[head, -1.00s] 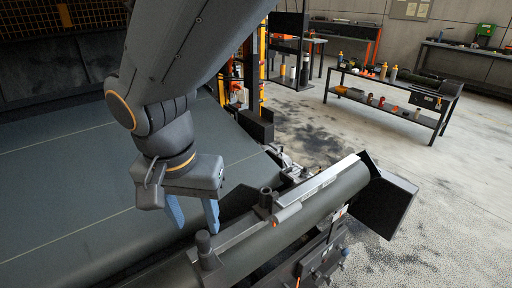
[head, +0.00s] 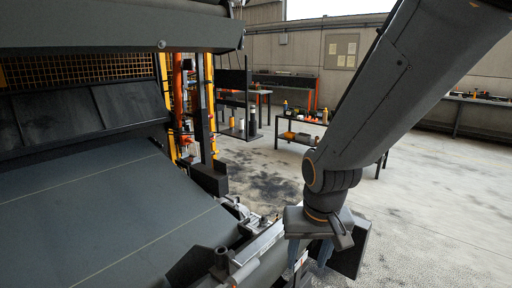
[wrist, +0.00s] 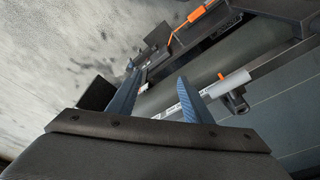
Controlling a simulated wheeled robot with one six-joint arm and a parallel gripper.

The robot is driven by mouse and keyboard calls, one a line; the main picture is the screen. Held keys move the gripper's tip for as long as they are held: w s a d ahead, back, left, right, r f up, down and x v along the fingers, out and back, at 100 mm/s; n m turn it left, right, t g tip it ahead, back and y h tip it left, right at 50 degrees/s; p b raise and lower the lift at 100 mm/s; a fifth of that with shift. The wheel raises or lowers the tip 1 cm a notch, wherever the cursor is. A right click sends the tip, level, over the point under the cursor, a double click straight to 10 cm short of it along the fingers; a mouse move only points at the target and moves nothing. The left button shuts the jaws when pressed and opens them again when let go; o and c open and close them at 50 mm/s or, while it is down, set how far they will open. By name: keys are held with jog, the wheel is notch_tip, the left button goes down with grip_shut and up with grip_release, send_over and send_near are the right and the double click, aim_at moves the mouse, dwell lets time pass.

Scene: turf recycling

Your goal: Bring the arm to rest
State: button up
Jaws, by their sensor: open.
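My gripper (head: 311,255) hangs from my dark grey arm at the right of the head view, with its blue fingers pointing down. It is over the front right end of the machine, in front of a black plate (head: 352,250). In the wrist view my gripper (wrist: 157,98) has its two blue fingers apart with nothing held between them. I cannot tell the exact gap between the fingers and the machine.
The machine's wide dark belt (head: 100,215) fills the left. Orange and yellow posts (head: 185,110) stand at its far corner. A work table (head: 290,135) with bottles stands behind my arm, and a bench (head: 470,105) is at the back right. The concrete floor (head: 430,220) at right is clear.

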jog(key=d+f, duration=0.1)
jog(key=d, duration=0.7)
notch_tip(320, 180, down, 6)
jog(key=s+b, duration=0.2)
jog(key=b, duration=0.2)
jog(key=shift+g, duration=0.4)
